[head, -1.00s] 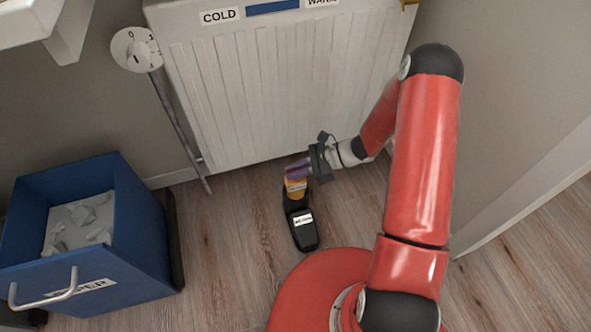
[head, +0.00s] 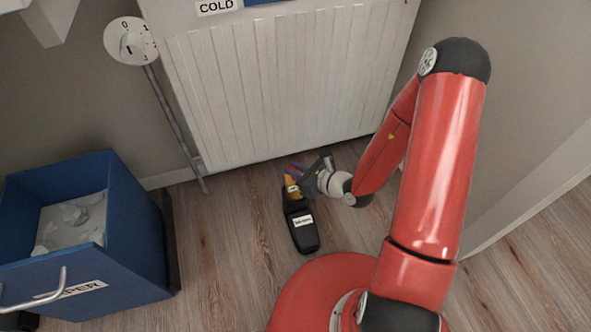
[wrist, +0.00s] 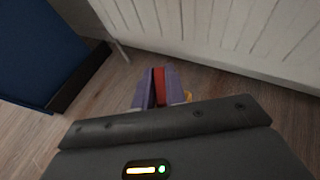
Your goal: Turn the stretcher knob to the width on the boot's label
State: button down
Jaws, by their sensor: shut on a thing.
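A black boot (head: 303,234) stands on the wood floor in front of the radiator. A small white label (head: 303,221) is on it, its print too small to read. An orange-yellow stretcher part (head: 291,187) shows at the boot's far end; a sliver of yellow (wrist: 188,96) shows in the wrist view. My gripper (head: 291,171) is at this far end, coming from the right. In the wrist view my gripper's purple fingers (wrist: 158,82) are shut on a red piece, the stretcher knob (wrist: 159,86). The knob's scale or pointer is not readable.
A white ribbed radiator (head: 280,85) stands close behind the boot, with a dial (head: 131,41) and pipe at its left. A blue paper bin (head: 130,230) stands at left. Floor between bin and boot is clear.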

jog(key=shift+m+t+h, duration=0.3)
jog(key=shift+m+t, duration=0.1)
jog(key=shift+m, duration=0.1)
jog(key=c, duration=1.4)
grip_release()
jog(key=shift+c, duration=0.2)
jog(key=p+v, duration=0.5)
jog(key=v, duration=0.2)
jog(key=shift+s+d+p, duration=0.25)
jog(key=shift+p, duration=0.05)
jog(key=shift+r, duration=0.15)
